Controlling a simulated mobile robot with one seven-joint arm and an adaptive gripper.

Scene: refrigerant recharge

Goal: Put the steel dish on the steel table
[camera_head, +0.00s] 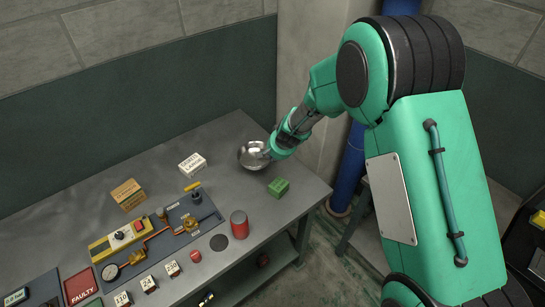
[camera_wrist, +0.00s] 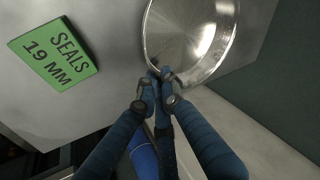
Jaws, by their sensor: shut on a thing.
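The steel dish (camera_head: 249,158) is a shiny round bowl at the far right part of the grey steel table (camera_head: 120,178). My gripper (camera_head: 268,154) is at the dish's right side, with its fingers partly hidden in this view. In the wrist view the dish (camera_wrist: 192,32) is at the top, and my gripper's fingertips (camera_wrist: 160,77) are closed together on its near rim. The dish looks upright, over or on the table top. I cannot tell whether its base touches the surface.
A green seals box (camera_head: 278,187) lies close to the dish, and a white box (camera_head: 192,164) stands to its left. A red can (camera_head: 239,224) and a panel with gauge and valves (camera_head: 150,238) are nearer the front. A wall (camera_head: 130,100) rises behind.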

